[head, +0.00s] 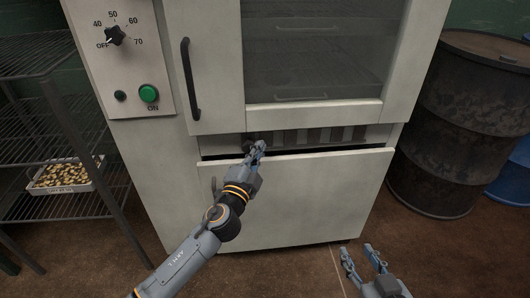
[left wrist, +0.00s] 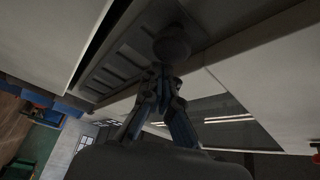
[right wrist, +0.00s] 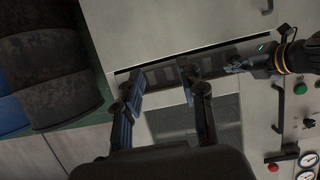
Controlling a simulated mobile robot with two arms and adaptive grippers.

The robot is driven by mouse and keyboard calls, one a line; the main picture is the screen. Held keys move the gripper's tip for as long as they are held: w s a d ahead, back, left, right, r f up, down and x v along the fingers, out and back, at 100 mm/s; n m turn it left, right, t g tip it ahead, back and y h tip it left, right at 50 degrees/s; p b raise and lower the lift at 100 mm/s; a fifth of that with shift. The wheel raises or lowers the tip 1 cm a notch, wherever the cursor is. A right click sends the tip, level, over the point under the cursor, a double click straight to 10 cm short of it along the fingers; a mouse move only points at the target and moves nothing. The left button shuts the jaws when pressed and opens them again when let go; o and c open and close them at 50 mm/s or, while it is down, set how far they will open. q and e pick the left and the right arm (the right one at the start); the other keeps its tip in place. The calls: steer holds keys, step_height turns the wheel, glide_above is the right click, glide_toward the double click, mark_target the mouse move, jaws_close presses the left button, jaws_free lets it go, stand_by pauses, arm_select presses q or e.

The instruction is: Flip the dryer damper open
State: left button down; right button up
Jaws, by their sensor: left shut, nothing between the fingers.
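The dryer damper (head: 315,135) is a slotted metal strip below the dryer's glass door. Its dark slots also show in the left wrist view (left wrist: 118,66). A dark round knob (left wrist: 172,46) stands out from the strip near its left end. My left gripper (head: 260,146) is shut and empty, with its fingertips right at the knob; I cannot tell whether they touch it. In the left wrist view the fingertips (left wrist: 163,78) are just below the knob. My right gripper (head: 358,250) is open and empty, low in front of the dryer's lower panel.
The dryer door (head: 215,60) with its black handle is above the strip. A control panel (head: 125,70) with a dial and green button is at left. A wire rack (head: 40,110) holds a tray (head: 65,187).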

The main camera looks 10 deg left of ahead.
arm_select(q)
steer(key=shift+a+f, duration=0.1)
steer(key=shift+a, duration=0.1)
arm_select(e)
steer(key=shift+w+r, duration=0.15)
steer(key=shift+r, duration=0.1)
arm_select(q)
steer(key=a, duration=0.2)
steer(key=s+a, duration=0.1)
steer(key=a, duration=0.1)
steer(key=shift+a, duration=0.1)
arm_select(e)
steer(key=shift+s+d+f, duration=0.15)
steer(key=shift+s+f, duration=0.2)
steer(key=shift+f, duration=0.25)
